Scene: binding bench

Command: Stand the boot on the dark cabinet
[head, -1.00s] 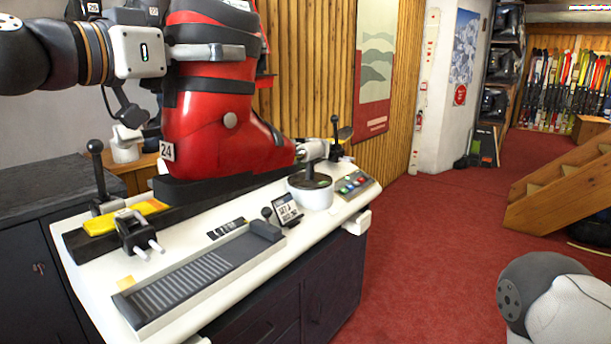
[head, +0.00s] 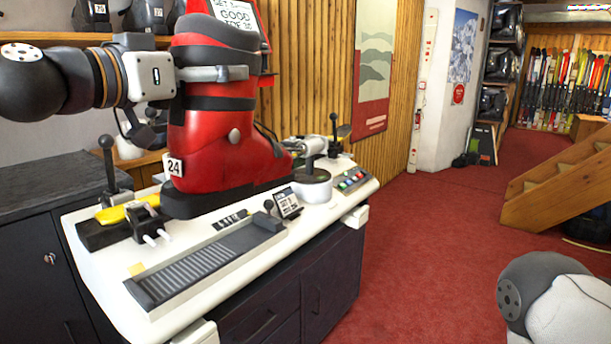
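The red ski boot (head: 212,140), tagged 24, stands upright over the white binding bench (head: 190,308), toe to the right. My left gripper (head: 222,74) comes in from the left, its grey finger lying across the boot's upper cuff; it is shut on the boot. The finger on the far side is hidden. I cannot tell whether the sole touches the bench. The dark cabinet (head: 35,192) is at the left, beside the bench, and the visible part of its top is bare. My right gripper is out of view.
A lever (head: 108,160), a yellow piece (head: 125,211) and a black clamp (head: 148,222) stand between the boot and the cabinet. A white cup-like part (head: 312,188) is near the toe. Red carpet (head: 420,260) is open at right, with wooden steps (head: 560,180) beyond.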

